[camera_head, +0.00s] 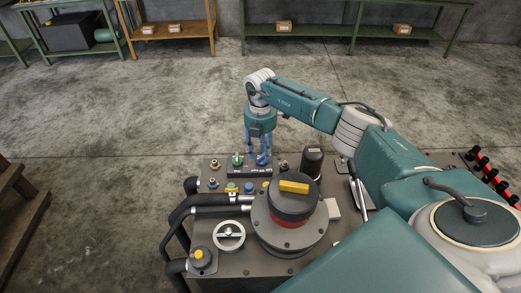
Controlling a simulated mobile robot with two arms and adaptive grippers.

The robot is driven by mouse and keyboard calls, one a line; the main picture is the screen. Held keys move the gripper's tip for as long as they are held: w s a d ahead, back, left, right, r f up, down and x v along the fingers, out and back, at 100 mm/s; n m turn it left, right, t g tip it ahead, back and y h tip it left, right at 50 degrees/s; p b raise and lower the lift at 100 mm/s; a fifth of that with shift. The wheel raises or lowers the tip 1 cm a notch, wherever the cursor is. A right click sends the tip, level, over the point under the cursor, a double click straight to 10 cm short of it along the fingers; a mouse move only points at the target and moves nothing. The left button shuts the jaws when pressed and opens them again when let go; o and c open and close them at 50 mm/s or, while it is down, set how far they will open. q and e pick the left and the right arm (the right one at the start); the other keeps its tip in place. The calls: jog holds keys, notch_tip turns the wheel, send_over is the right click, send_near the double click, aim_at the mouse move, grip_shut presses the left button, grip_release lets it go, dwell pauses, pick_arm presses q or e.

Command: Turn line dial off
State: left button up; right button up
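My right gripper (257,158) points down over the far edge of the grey machine top (235,265), at a small dark panel (238,172). Its fingers are small in the picture, and I cannot tell how far apart they are or whether they touch anything. A green knob (238,159) stands on the panel just left of the fingers. I cannot tell which control is the line dial; the panel lettering is too small to read. A large dark and red rotary switch with a yellow bar handle (294,187) stands nearer. My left gripper is not in view.
A silver handwheel (229,235), a yellow-topped knob (199,256) and black hoses (176,226) lie nearer. A dark cylinder (312,162) stands right of the gripper. The concrete floor beyond is clear.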

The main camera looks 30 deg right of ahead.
jog(key=shift+f, duration=0.45)
jog(key=shift+c, duration=0.5)
grip_shut()
jog(key=n+b, duration=0.2)
jog(key=n, duration=0.2)
jog(key=shift+a+f+b, duration=0.1)
jog(key=shift+b, duration=0.3)
jog(key=n+b, duration=0.2)
jog(key=n, duration=0.2)
jog(key=shift+n, duration=0.4)
jog(key=shift+b, duration=0.3)
